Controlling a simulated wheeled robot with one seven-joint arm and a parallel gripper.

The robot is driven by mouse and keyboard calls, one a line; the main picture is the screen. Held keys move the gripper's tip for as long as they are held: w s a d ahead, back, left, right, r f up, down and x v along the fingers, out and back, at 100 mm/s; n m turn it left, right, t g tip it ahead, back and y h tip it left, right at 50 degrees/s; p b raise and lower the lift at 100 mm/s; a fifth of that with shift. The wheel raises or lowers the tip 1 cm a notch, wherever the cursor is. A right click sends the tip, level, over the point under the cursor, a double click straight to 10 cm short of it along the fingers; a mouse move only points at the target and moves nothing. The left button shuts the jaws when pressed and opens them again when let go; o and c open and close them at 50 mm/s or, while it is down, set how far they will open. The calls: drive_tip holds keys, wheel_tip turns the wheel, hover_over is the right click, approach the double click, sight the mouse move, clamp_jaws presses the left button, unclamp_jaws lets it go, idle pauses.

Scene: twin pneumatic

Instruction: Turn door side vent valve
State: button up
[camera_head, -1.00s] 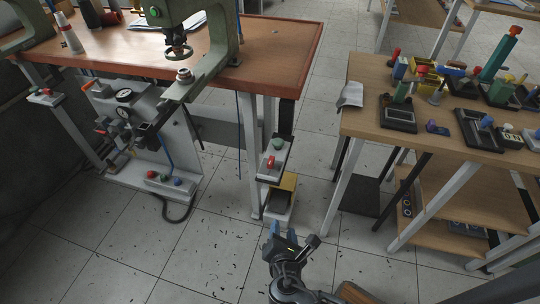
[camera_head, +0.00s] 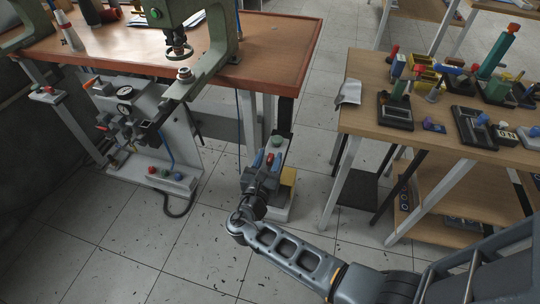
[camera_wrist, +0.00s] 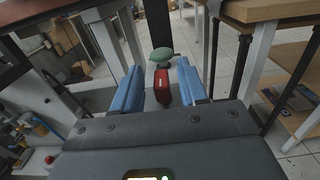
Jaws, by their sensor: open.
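A grey valve panel by the right front leg of the orange-topped bench carries a green knob (camera_head: 276,141) and a red handle (camera_head: 270,158). I cannot read any label naming it as the door side vent valve. In the wrist view the red handle (camera_wrist: 161,87) stands upright between my fingers, with the green knob (camera_wrist: 162,54) just beyond it. My gripper (camera_wrist: 160,72) is open, with one blue finger on each side of the red handle and visible gaps. In the head view my gripper (camera_head: 267,161) partly hides the panel.
The orange bench (camera_head: 285,60) overhangs behind the panel. A similar small panel (camera_head: 48,92) is at the far left leg. A yellow-sided box (camera_head: 288,178) is below. The wooden table (camera_head: 360,110) stands to the right, with floor between.

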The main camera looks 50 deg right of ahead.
drive_tip(key=shift+w+d, duration=0.15)
drive_tip(key=shift+d, duration=0.35)
clamp_jaws()
